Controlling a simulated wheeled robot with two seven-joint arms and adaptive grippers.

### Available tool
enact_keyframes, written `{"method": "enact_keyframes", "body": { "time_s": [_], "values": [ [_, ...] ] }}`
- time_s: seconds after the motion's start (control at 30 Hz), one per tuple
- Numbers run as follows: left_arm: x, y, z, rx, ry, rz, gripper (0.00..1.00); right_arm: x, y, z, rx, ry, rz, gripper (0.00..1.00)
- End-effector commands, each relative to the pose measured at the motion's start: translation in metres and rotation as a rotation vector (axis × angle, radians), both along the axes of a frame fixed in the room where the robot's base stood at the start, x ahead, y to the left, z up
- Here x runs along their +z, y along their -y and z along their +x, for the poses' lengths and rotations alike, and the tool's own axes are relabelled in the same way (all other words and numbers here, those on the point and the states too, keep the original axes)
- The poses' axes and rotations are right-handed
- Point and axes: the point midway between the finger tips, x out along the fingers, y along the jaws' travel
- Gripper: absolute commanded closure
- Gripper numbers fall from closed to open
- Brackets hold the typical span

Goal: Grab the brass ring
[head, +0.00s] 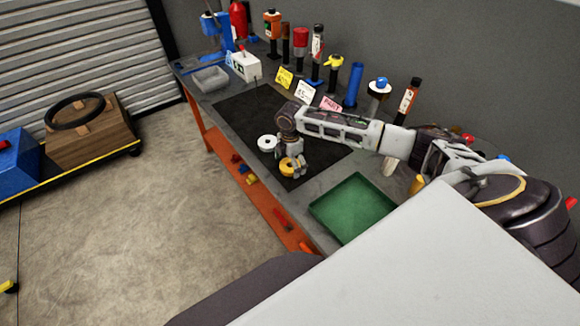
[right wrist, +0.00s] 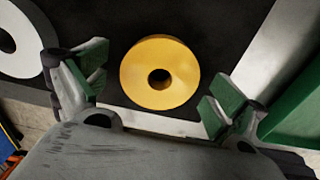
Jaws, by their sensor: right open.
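The brass ring (right wrist: 137,72) is a flat yellow disc with a round hole, lying on the black mat (right wrist: 190,25). In the head view the brass ring (head: 286,166) is partly covered by my right gripper (head: 295,170). In the right wrist view the right gripper (right wrist: 150,95) is open, with green-padded fingers on either side of the ring's near part. The fingers look apart from the ring, and nothing is held. How high they are above the mat is hard to tell. My left gripper is not in view.
A white ring (head: 267,142) lies left of the brass ring and also shows in the right wrist view (right wrist: 12,45). A green tray (head: 352,209) stands to the right. Bottles and tools line the bench's back edge, with small cards (head: 284,78) before them.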

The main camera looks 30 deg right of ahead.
Motion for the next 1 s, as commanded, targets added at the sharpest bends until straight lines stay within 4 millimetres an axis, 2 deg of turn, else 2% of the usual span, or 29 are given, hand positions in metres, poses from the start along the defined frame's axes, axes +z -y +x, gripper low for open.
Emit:
{"method": "enact_keyframes", "body": {
  "time_s": [0.27, 0.83, 1.0],
  "values": [
    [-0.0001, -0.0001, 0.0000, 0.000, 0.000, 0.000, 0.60, 0.0000, 0.0000, -0.0001, 0.000, 0.000, 0.000, 0.04],
    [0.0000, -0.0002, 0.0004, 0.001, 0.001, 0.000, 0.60, 0.0000, 0.0001, -0.0003, 0.000, -0.001, 0.000, 0.77],
    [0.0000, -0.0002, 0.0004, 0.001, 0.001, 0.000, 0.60, 0.0013, 0.0001, 0.0007, 0.000, 0.002, 0.000, 0.78]
  ]
}}
